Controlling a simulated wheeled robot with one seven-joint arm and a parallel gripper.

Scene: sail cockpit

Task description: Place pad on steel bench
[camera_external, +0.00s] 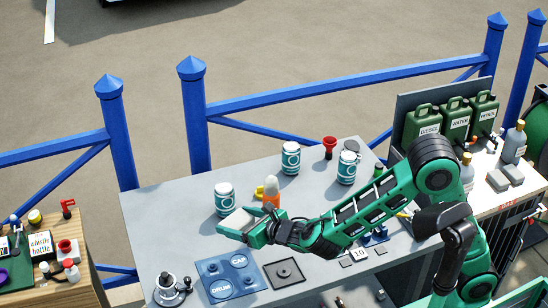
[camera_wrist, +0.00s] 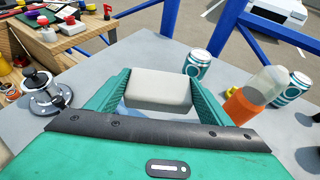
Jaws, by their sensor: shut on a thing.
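The pad is a pale grey-white block. In the wrist view the pad (camera_wrist: 160,88) sits between the two green fingers of my gripper (camera_wrist: 158,95), which is shut on it. In the external view the pad (camera_external: 238,221) shows at the end of my gripper (camera_external: 245,230), over the grey steel bench (camera_external: 150,220) near its left-middle part. The bench (camera_wrist: 135,48) also shows beneath the gripper in the wrist view. I cannot tell the exact gap between the pad and the bench top.
Several teal-and-white cans stand nearby, one (camera_external: 224,199) just behind my gripper. An orange bottle with a pale top (camera_external: 271,192) stands to its right. A blue DRUM/CAP mat (camera_external: 230,278), a dark square plate (camera_external: 284,273) and a metal winch (camera_external: 168,290) lie in front. The bench's left part is bare.

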